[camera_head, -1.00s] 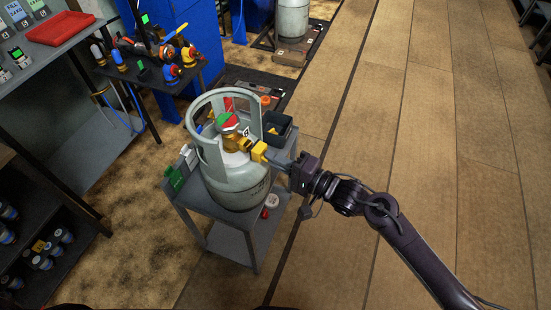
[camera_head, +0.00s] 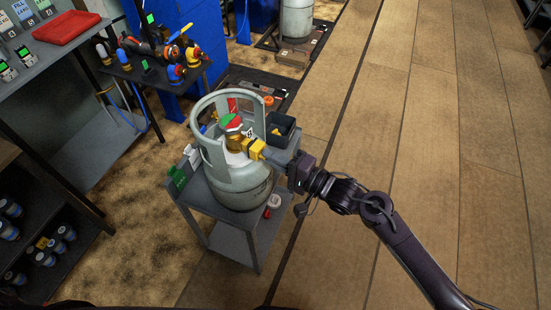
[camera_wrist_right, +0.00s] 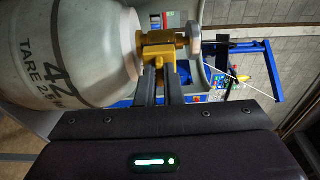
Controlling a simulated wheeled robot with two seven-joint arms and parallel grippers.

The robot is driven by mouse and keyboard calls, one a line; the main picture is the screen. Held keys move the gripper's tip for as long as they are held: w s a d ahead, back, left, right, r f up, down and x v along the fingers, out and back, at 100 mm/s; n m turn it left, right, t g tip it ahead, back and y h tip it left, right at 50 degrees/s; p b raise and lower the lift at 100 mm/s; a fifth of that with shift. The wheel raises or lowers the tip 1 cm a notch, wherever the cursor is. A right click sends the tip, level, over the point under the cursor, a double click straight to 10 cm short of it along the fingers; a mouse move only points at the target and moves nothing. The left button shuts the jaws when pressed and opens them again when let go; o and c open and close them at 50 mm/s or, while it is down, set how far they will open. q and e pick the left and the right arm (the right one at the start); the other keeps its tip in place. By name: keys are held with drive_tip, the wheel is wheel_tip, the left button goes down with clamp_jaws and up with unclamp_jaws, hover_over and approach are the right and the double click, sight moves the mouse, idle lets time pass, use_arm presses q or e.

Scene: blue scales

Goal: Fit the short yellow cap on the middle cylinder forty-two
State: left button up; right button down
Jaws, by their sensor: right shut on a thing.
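The grey-white cylinder (camera_head: 237,186) stands upright on a small grey cart, and the right wrist view shows "42" on its side (camera_wrist_right: 60,62). Its brass valve (camera_head: 236,141) has a red, green and white handwheel (camera_head: 231,123) inside the collar. My right gripper (camera_head: 262,152) is shut on the yellow cap (camera_head: 254,147), which is at the valve's side outlet. In the right wrist view the fingertips (camera_wrist_right: 159,69) grip the cap (camera_wrist_right: 159,51) right against the brass valve (camera_wrist_right: 172,38). How far it sits on the outlet is hidden. My left gripper is out of view.
The cart (camera_head: 232,241) also carries a dark open bin (camera_head: 281,127) behind the cylinder and a green item (camera_head: 177,177) at its left. A table with valves and fittings (camera_head: 165,50) stands behind left. Another cylinder (camera_head: 297,18) stands farther back. The floor at right is clear.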

drive_tip(key=shift+x, duration=1)
drive_tip(key=c, duration=1.5)
unclamp_jaws()
drive_tip(key=shift+d, duration=0.15)
drive_tip(key=v, duration=0.8)
drive_tip(key=s+d+f+h, duration=0.1)
drive_tip(key=d+f+h, duration=0.25)
drive_tip(key=f, duration=0.55)
drive_tip(key=s+d+f+n+h, duration=0.1)
drive_tip(key=d+f+h, duration=0.3)
drive_tip(key=f, duration=0.6)
drive_tip(key=s+d+f+h, duration=0.1)
drive_tip(key=d+f+h, duration=0.1)
drive_tip(key=d+f, duration=0.5)
drive_tip(key=s+d+f+n+g+h+p, duration=0.1)
drive_tip(key=s+d+f+n+g+h, duration=0.25)
drive_tip(key=s+f, duration=1.1)
drive_tip(key=s+d+f+n+g+h, duration=0.1)
drive_tip(key=s+d+f+g, duration=0.1)
drive_tip(key=s, duration=0.8)
drive_tip(key=s+d+f+n+g+h, duration=0.1)
drive_tip(key=s+f, duration=0.4)
drive_tip(key=s, duration=0.5)
drive_tip(key=shift+d+f+n+g+h+p, duration=0.3)
drive_tip(key=shift+d+n+g+h+p, duration=0.15)
drive_tip(key=shift+n, duration=0.3)
